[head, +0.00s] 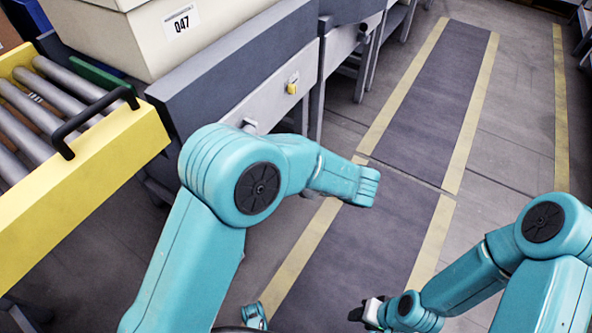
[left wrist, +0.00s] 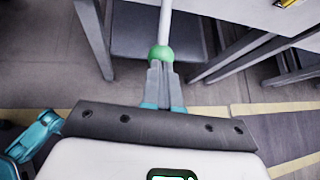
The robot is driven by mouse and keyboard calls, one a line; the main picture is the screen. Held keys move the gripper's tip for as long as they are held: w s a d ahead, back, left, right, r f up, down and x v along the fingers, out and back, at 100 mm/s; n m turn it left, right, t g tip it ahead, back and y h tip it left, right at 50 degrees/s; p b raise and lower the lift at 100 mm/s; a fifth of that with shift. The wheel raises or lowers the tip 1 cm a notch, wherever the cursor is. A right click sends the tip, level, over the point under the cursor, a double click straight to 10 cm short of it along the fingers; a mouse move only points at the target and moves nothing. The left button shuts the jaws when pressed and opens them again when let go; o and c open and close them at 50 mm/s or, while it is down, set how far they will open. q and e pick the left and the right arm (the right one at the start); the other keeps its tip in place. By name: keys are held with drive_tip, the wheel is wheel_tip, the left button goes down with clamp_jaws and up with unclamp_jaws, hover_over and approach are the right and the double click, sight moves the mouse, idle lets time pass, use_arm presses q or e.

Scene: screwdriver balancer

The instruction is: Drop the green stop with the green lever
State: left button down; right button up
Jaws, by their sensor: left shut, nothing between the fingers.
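The lever (left wrist: 165,22) is a pale rod ending in a green ball knob (left wrist: 162,53) in the left wrist view. My left gripper (left wrist: 160,68) is shut and empty, with its fingertips right at the underside of the knob. I cannot tell whether they touch it. In the head view I do not make out the lever or my left gripper's fingers; my left arm covers part of the conveyor side. A green bar (head: 100,78), which looks like the stop, lies across the conveyor between the rollers and the box. My right gripper (head: 365,310) is low at the bottom right.
A cream box (head: 150,40) labelled 047 sits on the grey conveyor (head: 215,100). A yellow roller section (head: 90,170) with a black handle (head: 95,120) is at the left. A small yellow part (head: 292,88) is on the conveyor side. The yellow-striped aisle (head: 425,110) is clear.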

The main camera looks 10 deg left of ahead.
use_arm(q)
drive_tip(key=shift+a+f, duration=0.1)
drive_tip(key=shift+f, duration=0.35)
use_arm(e)
drive_tip(key=shift+d+f, duration=0.1)
drive_tip(key=shift+f, duration=0.2)
use_arm(q)
drive_tip(key=shift+s+a+f, duration=0.1)
drive_tip(key=shift+f, duration=0.05)
use_arm(e)
drive_tip(key=shift+r, duration=0.1)
